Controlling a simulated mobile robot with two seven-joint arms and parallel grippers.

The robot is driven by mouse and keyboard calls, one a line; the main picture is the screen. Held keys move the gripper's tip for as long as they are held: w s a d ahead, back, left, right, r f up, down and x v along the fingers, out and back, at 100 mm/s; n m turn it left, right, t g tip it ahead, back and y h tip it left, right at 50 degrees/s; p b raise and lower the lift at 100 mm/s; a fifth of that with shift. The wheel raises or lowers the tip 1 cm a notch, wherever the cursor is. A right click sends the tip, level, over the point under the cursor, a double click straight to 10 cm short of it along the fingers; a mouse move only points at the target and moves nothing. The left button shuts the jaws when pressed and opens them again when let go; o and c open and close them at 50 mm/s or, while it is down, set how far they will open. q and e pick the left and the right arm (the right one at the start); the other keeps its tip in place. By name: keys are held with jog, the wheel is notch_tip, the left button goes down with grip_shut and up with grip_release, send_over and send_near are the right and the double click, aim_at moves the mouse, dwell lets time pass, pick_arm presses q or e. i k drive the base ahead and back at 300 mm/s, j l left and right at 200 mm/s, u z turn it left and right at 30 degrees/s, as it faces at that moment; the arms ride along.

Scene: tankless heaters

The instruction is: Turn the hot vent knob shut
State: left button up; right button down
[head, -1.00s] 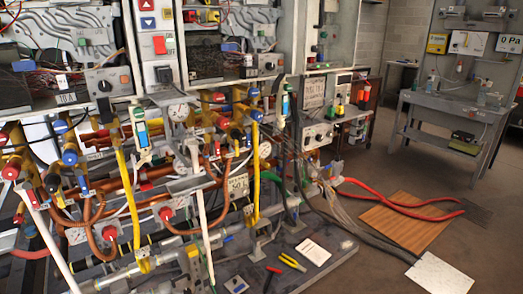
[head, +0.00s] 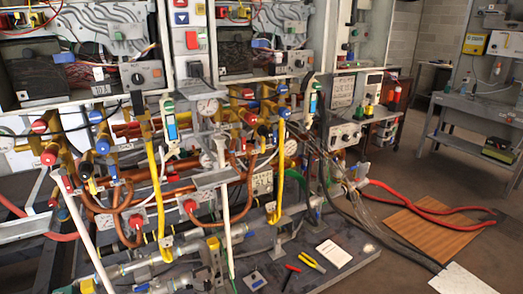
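Several red and blue round knobs sit on the yellow valves of the heater pipework in the head view. At the left are a red knob (head: 40,127) and a lower red knob (head: 49,156). Another red knob (head: 248,94) is on the right-hand valve group. Lower red knobs (head: 190,206) and (head: 137,221) sit near the copper pipes. I cannot tell which red knob is the hot vent knob, and no label is readable. Blue knobs (head: 95,117) stand beside the red ones. Neither of my grippers is in view.
Open heater cabinets (head: 84,75) hang above the pipes. Yellow hoses (head: 157,190) and white pipes (head: 86,235) cross in front. Pliers (head: 312,262) and a white card (head: 333,253) lie on the dark base. Red hoses (head: 430,213) lie on the floor at right, near a grey bench (head: 470,130).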

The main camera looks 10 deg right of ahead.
aim_at(53, 202)
jog(key=i+j, duration=0.35)
jog(key=j, duration=0.15)
jog(key=i+j+u, duration=0.1)
jog(key=i+j, duration=0.25)
jog(key=j, duration=0.15)
